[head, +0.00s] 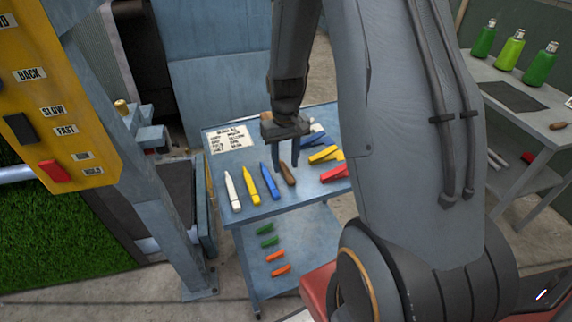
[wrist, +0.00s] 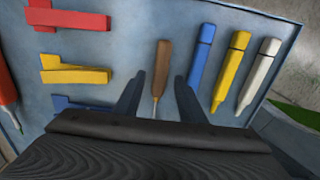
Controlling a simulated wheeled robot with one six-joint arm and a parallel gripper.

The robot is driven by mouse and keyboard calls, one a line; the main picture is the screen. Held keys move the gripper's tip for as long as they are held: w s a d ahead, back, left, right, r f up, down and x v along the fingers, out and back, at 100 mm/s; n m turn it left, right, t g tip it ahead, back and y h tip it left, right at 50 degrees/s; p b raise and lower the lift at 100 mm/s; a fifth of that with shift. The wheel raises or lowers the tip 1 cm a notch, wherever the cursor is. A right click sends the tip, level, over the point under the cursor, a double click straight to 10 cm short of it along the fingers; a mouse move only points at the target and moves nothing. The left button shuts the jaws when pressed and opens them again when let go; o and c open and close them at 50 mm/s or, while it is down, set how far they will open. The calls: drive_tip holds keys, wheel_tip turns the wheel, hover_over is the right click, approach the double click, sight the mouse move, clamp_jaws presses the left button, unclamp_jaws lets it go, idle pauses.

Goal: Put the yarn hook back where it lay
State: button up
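The yarn hook, with a brown handle and thin metal shaft, lies on the blue-grey cart top (head: 222,168). Its handle shows in the head view (head: 289,178) and in the wrist view (wrist: 161,64). My gripper (head: 285,165) is above the cart top at the hook. In the wrist view its two fingers (wrist: 160,80) are apart, one on each side of the hook, with visible gaps. My gripper hides part of the hook in the head view.
White (head: 232,190), yellow (head: 249,187) and blue (head: 268,182) markers lie left of the hook. Yellow (head: 326,155) and red (head: 335,173) wedge-shaped pieces lie to its right. A label sheet (head: 229,138) lies at the back left. Green bottles (head: 510,50) stand on another table.

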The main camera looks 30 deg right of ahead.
sight(285, 169)
wheel_tip(285, 169, up, 10)
drive_tip(key=b, duration=0.3)
drive_tip(key=s+a+n+t, duration=0.1)
drive_tip(key=s+a+t, duration=0.1)
drive_tip(key=s+a, duration=0.7)
drive_tip(key=s, duration=0.3)
drive_tip(key=shift+a, duration=0.4)
drive_tip(key=shift+f, duration=0.15)
wheel_tip(285, 169, down, 4)
drive_tip(key=b, duration=0.3)
drive_tip(key=shift+g+b, duration=0.3)
drive_tip(key=shift+b, duration=0.05)
